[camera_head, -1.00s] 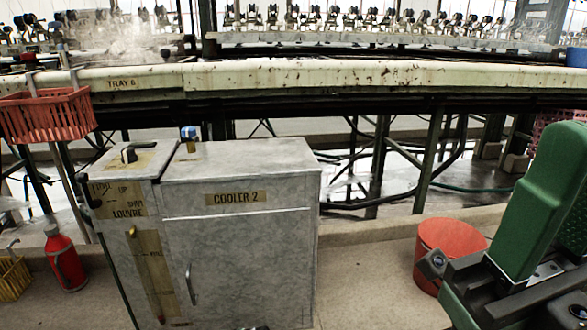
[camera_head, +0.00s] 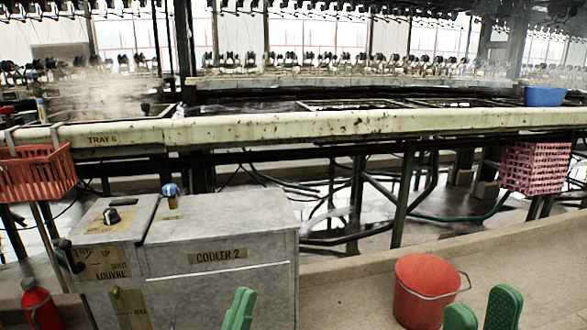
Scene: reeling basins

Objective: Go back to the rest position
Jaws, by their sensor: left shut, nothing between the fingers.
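My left gripper (camera_head: 239,309) shows as green fingertips at the bottom edge, in front of the grey cooler. Its fingers are together with nothing between them. My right gripper (camera_head: 482,313) shows as two green fingertips at the bottom right. They stand apart with an empty gap, just right of a red bucket (camera_head: 420,297). The rest of both arms is out of view.
The cooler (camera_head: 266,219) marked COOLER 2 stands at left, with a louvre box (camera_head: 112,268) beside it. A red bottle (camera_head: 40,303) is at lower left. The long tray edge (camera_head: 350,124) crosses behind, with a red basket (camera_head: 35,174) and pink crate (camera_head: 535,167). Floor around the bucket is clear.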

